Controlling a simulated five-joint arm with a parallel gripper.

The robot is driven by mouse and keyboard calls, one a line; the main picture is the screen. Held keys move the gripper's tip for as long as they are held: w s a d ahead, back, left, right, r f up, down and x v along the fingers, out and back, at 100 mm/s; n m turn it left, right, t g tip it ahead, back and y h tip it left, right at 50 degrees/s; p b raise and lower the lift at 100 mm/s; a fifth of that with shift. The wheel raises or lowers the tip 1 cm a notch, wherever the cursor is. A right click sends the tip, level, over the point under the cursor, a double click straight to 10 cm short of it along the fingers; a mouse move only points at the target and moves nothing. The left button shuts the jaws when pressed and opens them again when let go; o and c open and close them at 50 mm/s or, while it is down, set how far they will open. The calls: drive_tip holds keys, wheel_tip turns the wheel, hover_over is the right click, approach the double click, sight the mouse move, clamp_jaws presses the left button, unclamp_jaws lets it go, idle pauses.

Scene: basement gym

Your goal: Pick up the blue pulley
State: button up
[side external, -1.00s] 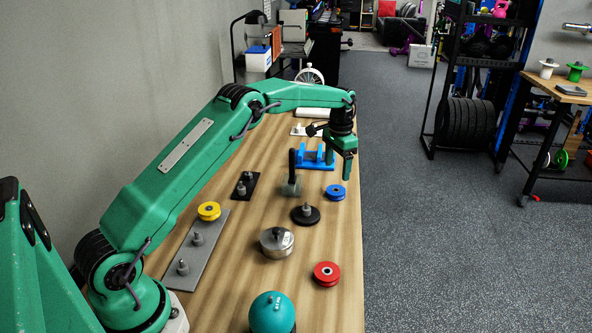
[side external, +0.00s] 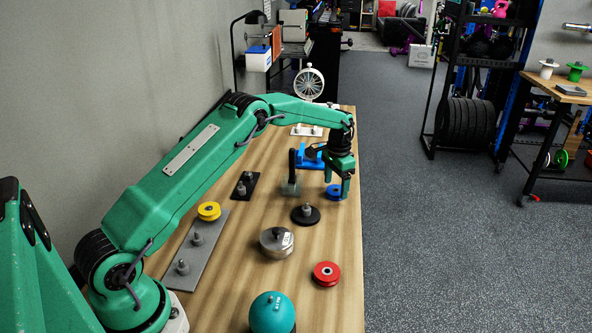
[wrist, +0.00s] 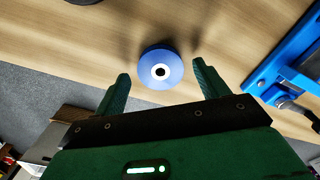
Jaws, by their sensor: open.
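The blue pulley (side external: 333,192) lies flat on the wooden bench near its right edge. In the wrist view the blue pulley (wrist: 160,68) shows its pale hub with a dark centre hole. My gripper (side external: 338,190) is low over it, with fingers pointing down. In the wrist view my gripper (wrist: 158,78) is open, with one green finger on each side of the pulley. The pulley sits between and slightly beyond the fingertips, with a visible gap on both sides. Whether the fingertips reach the bench is hard to tell.
A blue bracket (wrist: 290,75) stands close beside the right finger. Nearby are a black disc with a peg (side external: 305,215), a red pulley (side external: 326,273), a steel weight (side external: 277,242), a teal ball (side external: 272,313) and a yellow pulley (side external: 209,211) on a grey plate (side external: 205,245).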

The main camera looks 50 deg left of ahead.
drive_tip(key=shift+f, duration=0.7)
drive_tip(key=c, duration=1.1)
drive_tip(key=shift+r, duration=0.2)
drive_tip(key=shift+r, duration=0.6)
drive_tip(key=r, duration=0.3)
drive_tip(key=shift+d, duration=0.25)
drive_tip(key=s+d+r, duration=0.1)
drive_tip(key=d+r, duration=0.1)
drive_tip(key=d, duration=0.1)
drive_tip(key=s+d+r, duration=0.1)
drive_tip(key=d+r, duration=0.1)
drive_tip(key=d, duration=0.2)
drive_tip(key=s+d+r, duration=0.2)
drive_tip(key=d, duration=0.1)
drive_tip(key=shift+d+r, duration=0.25)
